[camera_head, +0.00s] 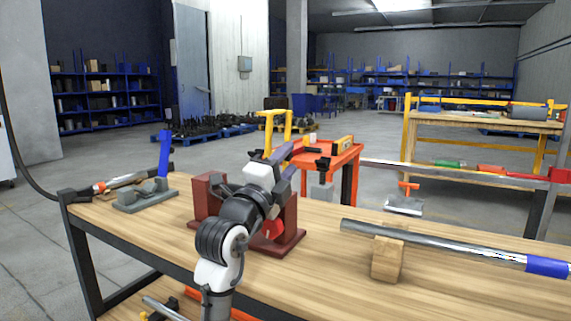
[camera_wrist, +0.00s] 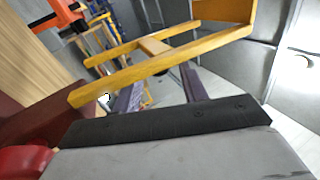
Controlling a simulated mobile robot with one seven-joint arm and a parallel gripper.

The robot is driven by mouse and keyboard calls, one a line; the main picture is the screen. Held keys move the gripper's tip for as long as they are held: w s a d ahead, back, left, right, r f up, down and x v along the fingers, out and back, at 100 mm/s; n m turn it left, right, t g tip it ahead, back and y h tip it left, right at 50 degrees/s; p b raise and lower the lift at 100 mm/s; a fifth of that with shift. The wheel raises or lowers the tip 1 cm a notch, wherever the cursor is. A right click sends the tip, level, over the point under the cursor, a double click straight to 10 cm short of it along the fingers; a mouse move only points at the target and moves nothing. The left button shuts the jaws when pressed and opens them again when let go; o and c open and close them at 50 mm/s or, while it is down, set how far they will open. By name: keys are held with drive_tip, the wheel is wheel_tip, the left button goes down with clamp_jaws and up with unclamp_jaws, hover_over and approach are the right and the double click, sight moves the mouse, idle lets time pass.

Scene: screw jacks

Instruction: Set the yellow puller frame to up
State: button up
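The yellow puller frame (camera_head: 275,114) rises above the dark red stand (camera_head: 211,190) in the head view, with its crossbar at the top and its arms pointing down. Its lower part is hidden behind my arm and gripper. In the wrist view the yellow frame (camera_wrist: 155,66) slants across the picture, one bar ending at the dark red block (camera_wrist: 35,115). My gripper (camera_head: 287,150) is beside the frame. In the wrist view its two purple fingers (camera_wrist: 160,82) are spread apart, with their tips near the closer yellow bar. I cannot tell whether they touch it.
A steel bar (camera_head: 440,243) rests on a wooden block (camera_head: 386,260) at right. An orange cart (camera_head: 340,163) stands behind the table. Bare wood (camera_head: 330,280) lies right of my arm.

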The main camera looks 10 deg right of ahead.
drive_tip(key=v, duration=1.4)
drive_tip(key=shift+b, duration=0.35)
